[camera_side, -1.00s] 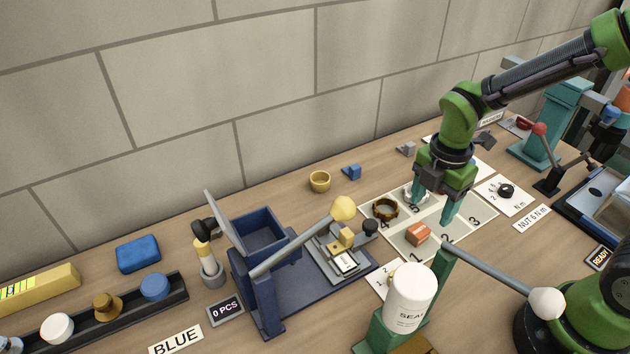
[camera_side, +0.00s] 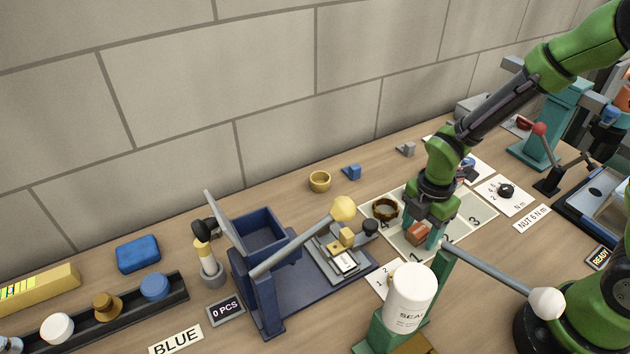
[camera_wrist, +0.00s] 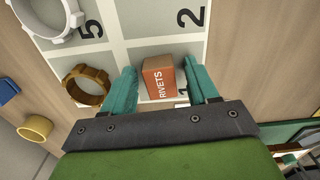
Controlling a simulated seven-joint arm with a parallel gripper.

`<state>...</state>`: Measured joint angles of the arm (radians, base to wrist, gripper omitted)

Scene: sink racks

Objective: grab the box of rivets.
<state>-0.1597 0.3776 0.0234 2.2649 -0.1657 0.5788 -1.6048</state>
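In the side view the box (camera_side: 417,233) is partly hidden by my gripper (camera_side: 424,230). In the wrist view the teal fingers of my gripper (camera_wrist: 167,90) are open, one on each side of the box. The left finger is close to the box with a small gap; the right finger is at or very near its right side. I cannot tell whether it touches.
A brown ring (camera_wrist: 86,85) and a white ring (camera_wrist: 45,15) lie in other cells of the mat (camera_side: 470,221). A white SEAL bottle (camera_side: 409,298) and a lever with a white knob (camera_side: 546,302) stand in front. A blue lever press (camera_side: 265,290) stands left.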

